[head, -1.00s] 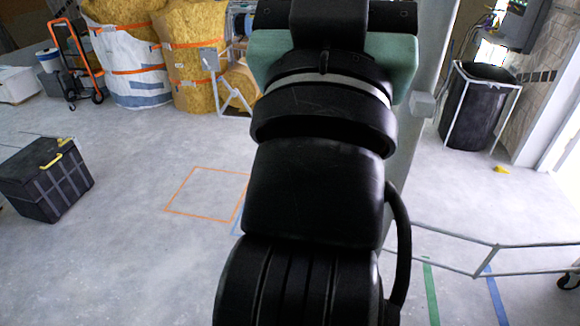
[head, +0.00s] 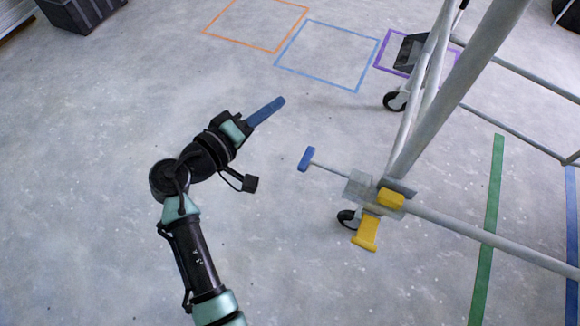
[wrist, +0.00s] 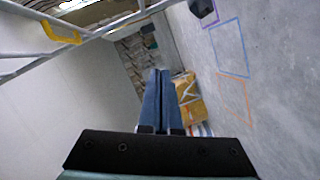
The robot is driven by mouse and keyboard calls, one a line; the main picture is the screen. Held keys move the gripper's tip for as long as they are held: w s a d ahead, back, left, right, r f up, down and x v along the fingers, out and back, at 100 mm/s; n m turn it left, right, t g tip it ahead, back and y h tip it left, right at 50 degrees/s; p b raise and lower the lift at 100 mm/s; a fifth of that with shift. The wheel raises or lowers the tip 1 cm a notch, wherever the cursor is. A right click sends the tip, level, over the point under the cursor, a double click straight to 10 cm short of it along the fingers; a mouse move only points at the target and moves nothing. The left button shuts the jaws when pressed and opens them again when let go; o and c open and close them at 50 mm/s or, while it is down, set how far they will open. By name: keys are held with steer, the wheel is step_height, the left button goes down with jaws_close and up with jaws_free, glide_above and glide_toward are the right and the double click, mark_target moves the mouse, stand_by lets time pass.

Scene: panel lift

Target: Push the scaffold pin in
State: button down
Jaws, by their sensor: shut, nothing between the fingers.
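The scaffold pin (head: 328,167) is a thin grey rod with a blue end grip (head: 306,159), in the head view. It sticks out to the left from a grey block (head: 360,186) on the scaffold frame. My gripper (head: 282,100) is shut and empty, its blue fingers pointing up and right. It is apart from the pin, above and left of its blue end in the picture. In the wrist view the closed fingers (wrist: 160,72) point towards the far wall, and I cannot make out the pin there.
The scaffold (head: 460,85) has wheels and yellow parts (head: 366,235) beside the block; its rails extend right. Orange, blue and purple taped squares mark the floor behind. A black case (head: 80,10) stands far left. The floor between my arm and the pin is clear.

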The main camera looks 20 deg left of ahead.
steer(key=s+a+f+n+t+b, duration=0.1)
steer(key=s+f+b, duration=0.3)
steer(key=f, duration=0.5)
steer(key=s+a+f+n+t+b, duration=0.1)
steer(key=s+f+n+b, duration=0.3)
steer(key=f, duration=0.6)
steer(key=shift+s+a+b, duration=0.4)
steer(key=shift+s+a, duration=0.15)
steer(key=shift+a, duration=0.1)
steer(key=shift+w, duration=0.1)
steer(key=w+d+b, duration=0.5)
steer(key=w+d, duration=0.2)
steer(key=w, duration=0.2)
steer(key=shift+w, duration=0.2)
